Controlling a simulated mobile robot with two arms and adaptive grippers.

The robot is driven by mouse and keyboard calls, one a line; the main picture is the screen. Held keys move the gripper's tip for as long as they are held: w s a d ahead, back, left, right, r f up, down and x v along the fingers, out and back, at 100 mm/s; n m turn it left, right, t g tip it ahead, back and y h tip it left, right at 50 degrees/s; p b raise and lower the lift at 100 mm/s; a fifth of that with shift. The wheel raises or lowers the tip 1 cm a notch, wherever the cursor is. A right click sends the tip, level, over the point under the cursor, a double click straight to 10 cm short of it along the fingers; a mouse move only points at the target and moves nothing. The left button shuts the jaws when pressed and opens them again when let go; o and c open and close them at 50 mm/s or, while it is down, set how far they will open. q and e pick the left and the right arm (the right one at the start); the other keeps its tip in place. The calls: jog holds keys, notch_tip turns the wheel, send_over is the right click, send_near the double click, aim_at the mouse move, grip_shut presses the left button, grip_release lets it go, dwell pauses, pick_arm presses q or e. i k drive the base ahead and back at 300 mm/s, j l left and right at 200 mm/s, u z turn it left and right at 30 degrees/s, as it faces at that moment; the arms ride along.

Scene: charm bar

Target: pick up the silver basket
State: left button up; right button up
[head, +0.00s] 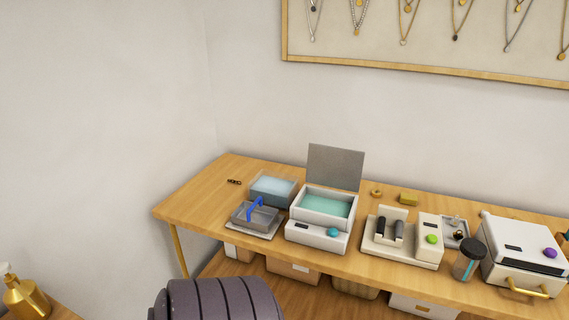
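The silver basket (262,217) is a small grey basket with a blue handle (256,205). It sits on a light grey tray (271,236) near the front edge of the wooden table (190,205), left of a white open-lidded machine (319,237) holding teal liquid (325,204). Neither of my grippers is in view.
A clear container of pale blue liquid (272,187) stands behind the basket. A white device with dark rollers (408,250), a dark-lidded jar (467,263) and a white machine with a gold handle (525,270) are to the right. The table's left end is mostly clear.

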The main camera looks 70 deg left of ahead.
aim_at(254, 216)
jog(key=u, duration=2.45)
